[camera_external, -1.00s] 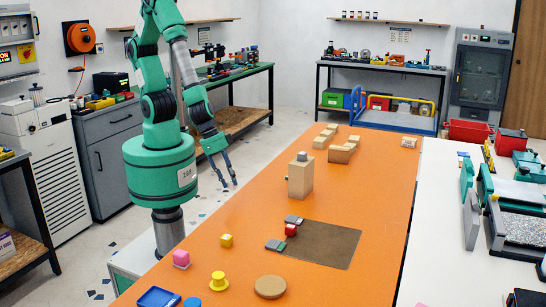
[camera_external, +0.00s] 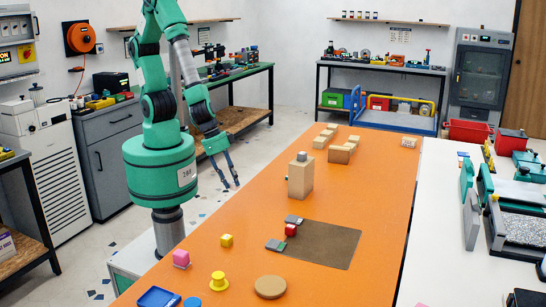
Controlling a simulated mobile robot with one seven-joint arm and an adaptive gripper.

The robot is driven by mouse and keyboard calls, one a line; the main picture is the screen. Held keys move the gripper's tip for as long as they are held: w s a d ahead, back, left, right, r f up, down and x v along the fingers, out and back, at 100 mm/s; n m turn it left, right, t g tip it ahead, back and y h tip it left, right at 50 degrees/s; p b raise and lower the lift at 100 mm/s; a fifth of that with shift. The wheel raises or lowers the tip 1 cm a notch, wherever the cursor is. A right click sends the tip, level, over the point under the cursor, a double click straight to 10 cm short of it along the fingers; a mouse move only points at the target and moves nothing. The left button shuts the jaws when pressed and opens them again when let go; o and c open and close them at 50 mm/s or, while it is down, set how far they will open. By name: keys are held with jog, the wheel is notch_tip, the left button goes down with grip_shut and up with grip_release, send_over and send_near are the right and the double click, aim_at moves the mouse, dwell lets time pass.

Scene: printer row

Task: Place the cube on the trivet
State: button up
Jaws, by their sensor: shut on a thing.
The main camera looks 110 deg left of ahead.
aim_at(264, 284)
jog(key=shift+n, duration=0.4)
jog(key=w+d+r, duration=0.1)
jog(key=w+d, duration=0.2)
jog(key=d, duration=0.1)
jog(key=w+d+r, duration=0.1)
jog(key=w+d, duration=0.3)
jog(key=d, duration=0.1)
jog(key=w+d+p, duration=0.1)
jog(key=w+d, duration=0.3)
jog(key=d, duration=0.1)
jog(key=shift+d+r, duration=0.1)
jog(key=shift+r, duration=0.3)
jog(key=shift+n+h, duration=0.3)
jog(key=shift+n, duration=0.1)
jog(key=w+d, duration=0.2)
jog(key=d, duration=0.3)
jog(key=w+d+f, duration=0.1)
jog(key=w+d, duration=0.1)
jog(key=d, duration=0.4)
jog(key=w+d+p, duration=0.1)
jog(key=w+d, duration=0.1)
jog(key=d, duration=0.4)
jog(key=shift+w+d+f, duration=0.1)
jog(key=shift+d+f, duration=0.05)
jog(key=shift+f, duration=0.05)
jog(key=shift+w, duration=0.1)
